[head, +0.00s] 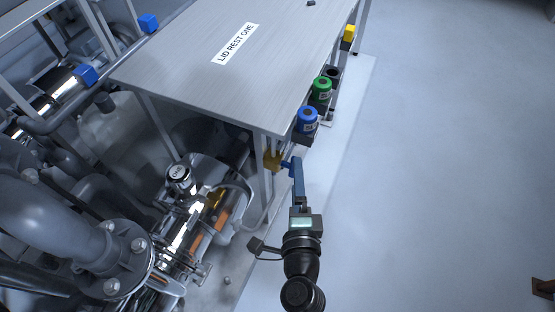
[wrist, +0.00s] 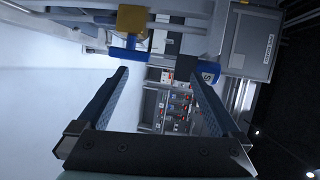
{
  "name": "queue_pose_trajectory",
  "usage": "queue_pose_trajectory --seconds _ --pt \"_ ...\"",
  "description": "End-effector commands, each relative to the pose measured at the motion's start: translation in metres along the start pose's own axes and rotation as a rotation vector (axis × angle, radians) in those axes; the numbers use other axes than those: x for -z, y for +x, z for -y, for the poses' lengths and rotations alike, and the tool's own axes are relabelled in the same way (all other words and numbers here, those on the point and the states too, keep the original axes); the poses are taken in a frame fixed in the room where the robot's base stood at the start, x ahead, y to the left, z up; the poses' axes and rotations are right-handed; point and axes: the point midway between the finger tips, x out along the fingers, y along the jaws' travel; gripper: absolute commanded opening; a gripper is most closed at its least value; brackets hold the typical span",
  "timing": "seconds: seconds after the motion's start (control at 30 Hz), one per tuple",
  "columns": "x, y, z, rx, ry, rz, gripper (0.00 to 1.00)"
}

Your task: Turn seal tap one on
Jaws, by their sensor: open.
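A brass tap (head: 273,160) with a blue handle (head: 286,163) sits under the near corner of the metal table. I cannot read a label on it. In the wrist view the brass body (wrist: 133,20) and the blue handle (wrist: 128,53) show at the top, left of centre. My gripper (head: 296,163) is beside the tap, with its blue fingers close to the handle. In the wrist view my gripper (wrist: 160,74) is open with nothing between the fingers. The handle lies just beyond the left fingertip; I cannot tell whether they touch.
The table (head: 190,75) is marked LID REST ONE. A blue-topped part (head: 307,119), a green-topped part (head: 322,86) and a yellow block (head: 348,33) stand along its right edge. A shiny metal pipe assembly (head: 185,240) is left of my arm.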

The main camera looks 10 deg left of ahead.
Motion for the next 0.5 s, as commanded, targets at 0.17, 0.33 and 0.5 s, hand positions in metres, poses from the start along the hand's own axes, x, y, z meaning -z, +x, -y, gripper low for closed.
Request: queue_pose_trajectory --seconds 0.17,0.33,0.5 --pt "0.002 -0.011 -0.049 -0.056 0.104 -0.023 1.00" --pt "0.002 0.003 -0.048 -0.057 0.108 -0.023 1.00" --pt "0.003 0.032 -0.049 -0.055 0.104 -0.022 1.00"
